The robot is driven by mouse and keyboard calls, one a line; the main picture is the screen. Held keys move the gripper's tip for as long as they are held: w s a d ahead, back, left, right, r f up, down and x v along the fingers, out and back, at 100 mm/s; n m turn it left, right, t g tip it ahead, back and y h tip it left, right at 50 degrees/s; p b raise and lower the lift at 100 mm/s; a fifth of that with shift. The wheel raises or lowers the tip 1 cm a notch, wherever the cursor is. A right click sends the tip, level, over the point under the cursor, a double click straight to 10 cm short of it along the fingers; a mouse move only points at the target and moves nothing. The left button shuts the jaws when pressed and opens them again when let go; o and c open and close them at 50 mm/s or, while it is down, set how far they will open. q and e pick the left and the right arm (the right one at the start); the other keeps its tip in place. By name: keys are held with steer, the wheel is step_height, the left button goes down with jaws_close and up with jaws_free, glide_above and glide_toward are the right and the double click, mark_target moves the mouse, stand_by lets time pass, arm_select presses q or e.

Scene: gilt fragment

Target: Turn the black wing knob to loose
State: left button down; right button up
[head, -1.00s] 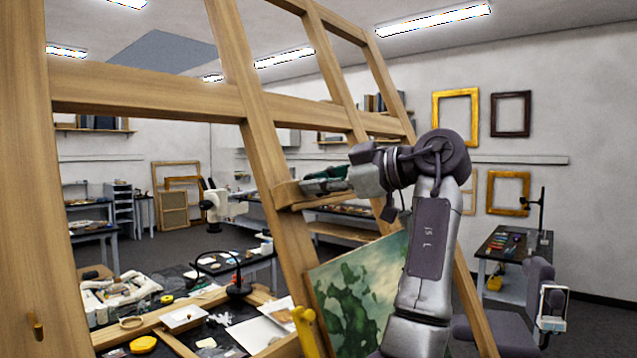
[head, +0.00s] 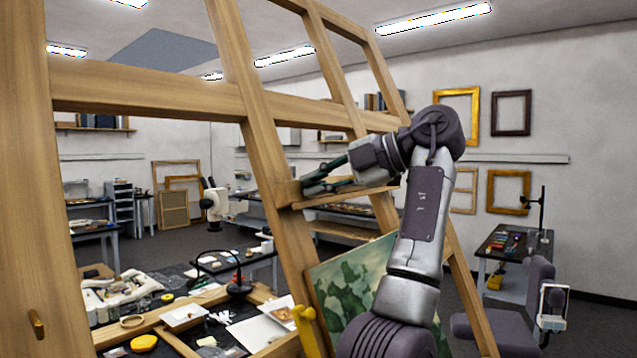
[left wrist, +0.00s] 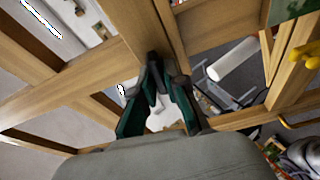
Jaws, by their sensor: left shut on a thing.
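The black wing knob (left wrist: 154,58) shows in the left wrist view as a small dark shape against the wooden upright, mostly covered by the fingertips. My left gripper (head: 308,186) reaches the easel's slanted wooden upright (head: 277,165) in the head view, by a small wooden ledge (head: 345,198). In the left wrist view its green-and-black fingers (left wrist: 158,72) close together at the knob. The gripper is shut on the knob. The knob's exact angle and any marking are hidden. My right gripper is in neither view.
The easel's crossbar (head: 150,95) and slanted beams surround my arm. A landscape painting (head: 350,285) leans behind my forearm. A yellow part (head: 305,328) sticks up low by the upright. A cluttered worktable (head: 190,315) stands at the lower left.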

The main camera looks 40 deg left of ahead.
arm_select(q)
steer(key=shift+n, duration=0.6)
steer(key=c, duration=1.2)
jaws_free()
steer(key=shift+a, duration=0.1)
steer(key=v, duration=0.7)
steer(key=shift+w+r, duration=0.1)
steer(key=shift+r, duration=0.15)
steer(key=shift+d, duration=0.2)
